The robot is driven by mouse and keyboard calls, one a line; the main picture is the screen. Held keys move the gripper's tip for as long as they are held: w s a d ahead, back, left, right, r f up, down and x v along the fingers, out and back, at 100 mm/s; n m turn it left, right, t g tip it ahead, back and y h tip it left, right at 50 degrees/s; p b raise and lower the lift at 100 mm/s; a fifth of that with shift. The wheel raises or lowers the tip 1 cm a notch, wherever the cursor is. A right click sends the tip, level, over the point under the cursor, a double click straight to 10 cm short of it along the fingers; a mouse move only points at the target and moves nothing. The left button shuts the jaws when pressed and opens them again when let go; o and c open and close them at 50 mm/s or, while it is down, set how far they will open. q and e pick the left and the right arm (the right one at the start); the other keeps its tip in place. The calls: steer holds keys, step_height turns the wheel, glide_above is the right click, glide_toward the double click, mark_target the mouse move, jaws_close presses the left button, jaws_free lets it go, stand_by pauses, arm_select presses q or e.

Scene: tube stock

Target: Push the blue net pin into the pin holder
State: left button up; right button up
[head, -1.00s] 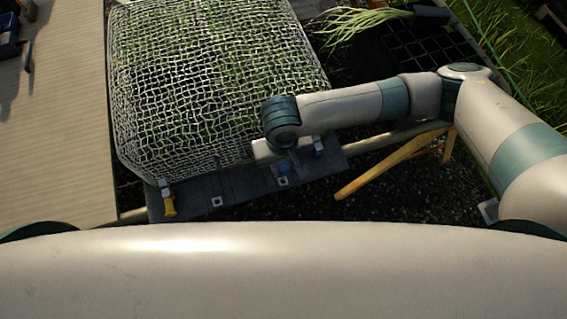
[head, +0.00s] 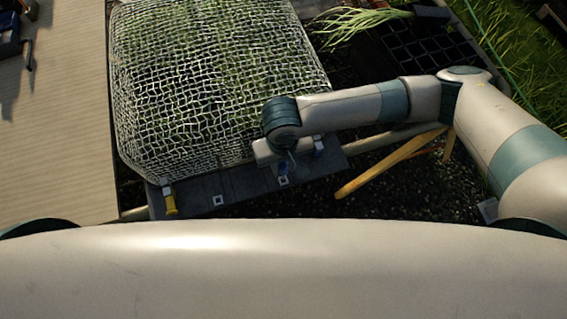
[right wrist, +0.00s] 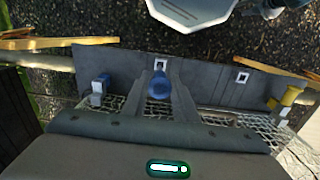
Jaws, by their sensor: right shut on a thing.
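The blue net pin (right wrist: 160,86) is between the fingers of my right gripper (right wrist: 161,93) in the right wrist view, with its round blue head facing the camera. The gripper is shut on it. In the head view the right gripper (head: 287,166) is over the dark board along the net's near edge, and the pin is mostly hidden. A white square with a dark centre, which looks like the pin holder (right wrist: 160,64), lies just beyond the pin in the wrist view and just below the gripper in the head view (head: 283,180). I cannot tell whether the pin touches it. My left gripper is out of view.
Another blue pin (head: 319,145) and a yellow pin (head: 171,204) sit at white fittings on the dark board (head: 240,195). A second white square (head: 218,200) lies between. The white net (head: 215,80) bulges behind. Yellow wooden legs (head: 385,162) stand at right.

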steer(key=shift+f+p, duration=0.1)
steer(key=shift+p, duration=0.25)
steer(key=shift+f+p, duration=0.55)
steer(key=shift+f, duration=0.35)
stand_by(1.7)
steer(key=shift+f+b, duration=0.7)
steer(key=shift+f, duration=1.55)
stand_by(0.5)
steer(key=o, duration=2)
steer(key=shift+r, duration=0.1)
steer(key=shift+r+p, duration=1.1)
steer(key=shift+p, duration=0.4)
